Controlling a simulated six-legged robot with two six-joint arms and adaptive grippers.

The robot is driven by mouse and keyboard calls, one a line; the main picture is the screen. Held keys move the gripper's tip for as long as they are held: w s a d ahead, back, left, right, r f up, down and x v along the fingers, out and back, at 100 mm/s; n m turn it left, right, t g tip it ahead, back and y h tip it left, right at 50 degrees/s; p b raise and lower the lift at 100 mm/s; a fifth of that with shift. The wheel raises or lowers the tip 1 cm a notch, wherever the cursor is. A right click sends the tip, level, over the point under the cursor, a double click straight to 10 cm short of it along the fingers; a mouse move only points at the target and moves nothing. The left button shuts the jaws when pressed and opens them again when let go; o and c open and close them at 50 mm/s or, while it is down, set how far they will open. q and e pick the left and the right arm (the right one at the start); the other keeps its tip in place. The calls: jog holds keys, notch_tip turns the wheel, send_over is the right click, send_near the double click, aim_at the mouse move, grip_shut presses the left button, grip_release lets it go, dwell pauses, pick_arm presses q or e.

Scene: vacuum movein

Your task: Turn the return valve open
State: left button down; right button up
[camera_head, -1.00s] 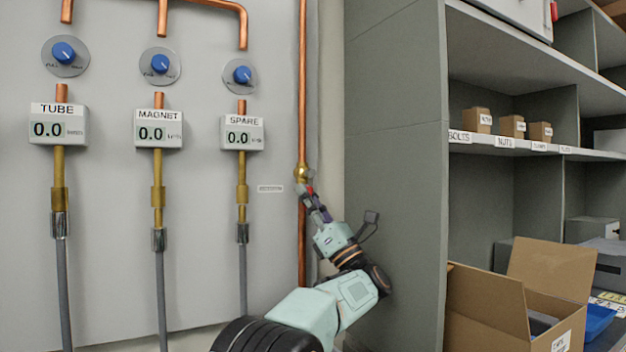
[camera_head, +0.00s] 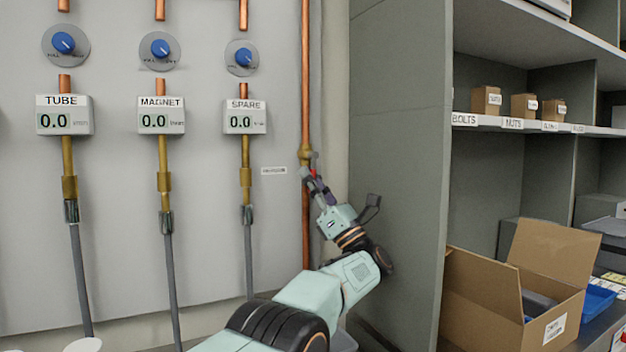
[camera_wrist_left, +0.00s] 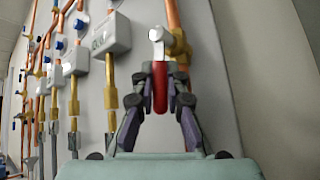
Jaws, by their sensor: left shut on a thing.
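The return valve has a brass body (camera_head: 305,155) on the vertical copper pipe (camera_head: 305,80) right of the SPARE gauge. In the left wrist view its brass body (camera_wrist_left: 178,44) carries a lever with a red handle (camera_wrist_left: 160,88), which hangs downward from a pale metal end. My left gripper (camera_head: 311,178) is just below the valve body, and in the left wrist view its fingers (camera_wrist_left: 160,90) are closed on the red handle from both sides. The fingers hide most of the handle in the head view. My right gripper is not in view.
Left of the pipe are gauges marked TUBE (camera_head: 65,115), MAGNET (camera_head: 161,115) and SPARE (camera_head: 245,117), all reading 0.0, with blue knobs above. A grey shelf unit (camera_head: 398,170) stands close right of my arm. An open cardboard box (camera_head: 480,300) sits on its lower level.

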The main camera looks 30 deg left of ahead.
pick_arm(q)
jog(key=c, duration=1.3)
grip_release()
jog(key=shift+s+f+g, duration=0.1)
jog(key=shift+s+g, duration=0.05)
jog(key=shift+g, duration=0.15)
jog(key=shift+c, duration=0.2)
jog(key=shift+d+f, duration=0.1)
jog(key=v, duration=0.7)
jog(key=shift+d+f, duration=0.25)
jog(key=shift+f, duration=0.05)
